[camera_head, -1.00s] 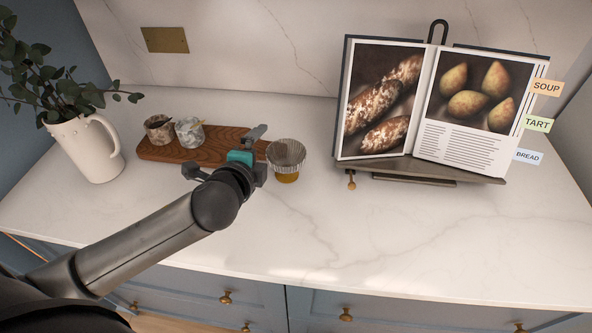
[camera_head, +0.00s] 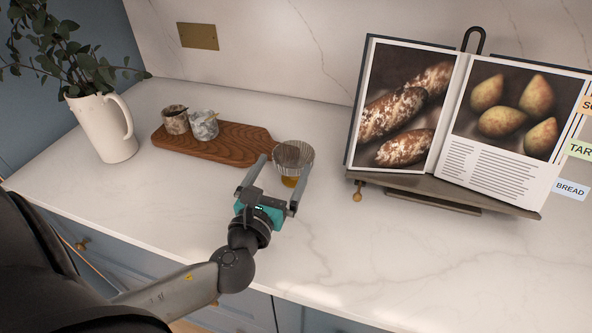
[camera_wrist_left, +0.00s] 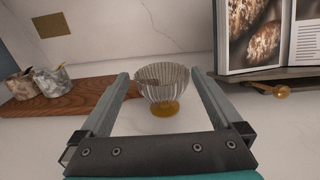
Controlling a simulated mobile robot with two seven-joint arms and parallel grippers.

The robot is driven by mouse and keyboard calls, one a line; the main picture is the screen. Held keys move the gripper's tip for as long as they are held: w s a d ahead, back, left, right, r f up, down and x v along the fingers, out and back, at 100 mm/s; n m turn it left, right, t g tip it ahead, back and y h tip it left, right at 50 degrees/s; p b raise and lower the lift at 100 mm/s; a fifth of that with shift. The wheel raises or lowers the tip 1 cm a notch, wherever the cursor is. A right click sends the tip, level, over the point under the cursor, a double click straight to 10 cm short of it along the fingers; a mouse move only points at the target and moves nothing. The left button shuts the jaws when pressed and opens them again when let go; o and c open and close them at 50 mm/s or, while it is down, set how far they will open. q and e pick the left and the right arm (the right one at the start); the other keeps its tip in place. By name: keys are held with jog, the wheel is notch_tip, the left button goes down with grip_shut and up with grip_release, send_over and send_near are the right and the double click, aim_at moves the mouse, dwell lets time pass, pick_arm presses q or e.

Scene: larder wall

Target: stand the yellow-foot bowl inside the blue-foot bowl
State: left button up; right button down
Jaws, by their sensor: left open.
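The yellow-foot bowl (camera_head: 293,155) is a ribbed clear glass bowl standing upright on the white counter on an amber-yellow foot. My left gripper (camera_head: 285,164) is open in front of it, fingers pointing at it, one to each side. In the left wrist view the bowl (camera_wrist_left: 164,84) shows centred between the spread fingertips (camera_wrist_left: 160,73); I cannot tell how far its sides are between them. Nothing is held. No blue-foot bowl shows in either view. My right gripper is not in view.
A wooden board (camera_head: 232,143) with two small marbled cups (camera_head: 204,125) lies left of the bowl. A white jug (camera_head: 105,128) with leafy stems stands further left. A cookbook on a stand (camera_head: 440,193) is to the right. The counter front right is clear.

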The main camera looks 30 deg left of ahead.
pick_arm(q)
jog(key=b, duration=0.2)
send_near(298, 154)
jog(key=shift+d+f, duration=0.1)
jog(key=shift+f, duration=0.05)
jog(key=shift+x, duration=3.4)
jog(key=c, duration=1.3)
